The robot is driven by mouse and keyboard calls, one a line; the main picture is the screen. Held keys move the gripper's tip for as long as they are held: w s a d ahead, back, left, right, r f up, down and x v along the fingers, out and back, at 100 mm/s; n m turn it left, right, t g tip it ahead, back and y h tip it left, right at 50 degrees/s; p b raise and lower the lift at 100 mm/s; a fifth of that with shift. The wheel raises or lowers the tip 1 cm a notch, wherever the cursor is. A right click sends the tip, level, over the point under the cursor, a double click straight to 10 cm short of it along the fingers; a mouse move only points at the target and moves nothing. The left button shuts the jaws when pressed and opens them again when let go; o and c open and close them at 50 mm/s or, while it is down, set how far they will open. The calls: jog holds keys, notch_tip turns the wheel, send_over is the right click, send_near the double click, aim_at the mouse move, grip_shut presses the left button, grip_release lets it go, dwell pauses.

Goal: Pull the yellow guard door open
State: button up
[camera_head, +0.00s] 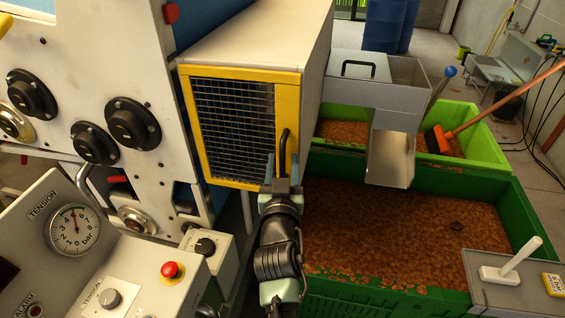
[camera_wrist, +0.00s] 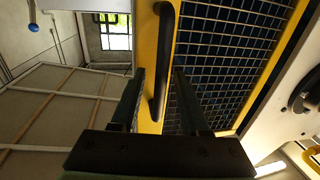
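The yellow guard door (camera_head: 242,76) is a yellow frame with a wire mesh panel, sitting flush on the front of a beige box housing. Its black bar handle (camera_head: 283,153) runs upright on the right side of the frame. In the wrist view, the handle (camera_wrist: 169,35) runs down toward the space between my fingers, beside the mesh of the door (camera_wrist: 225,60). My gripper (camera_head: 283,165) is at the handle's lower part, fingers pointing at the door. In the wrist view my gripper (camera_wrist: 160,75) is open, with gaps visible beside the handle.
A white machine panel with black knobs (camera_head: 95,142) stands left of the door. A control console with a tension gauge (camera_head: 75,229) is at front left. A green crate (camera_head: 518,215) of brown pieces and a metal chute (camera_head: 391,157) are on the right.

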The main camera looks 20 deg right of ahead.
grip_shut()
dwell(1.2)
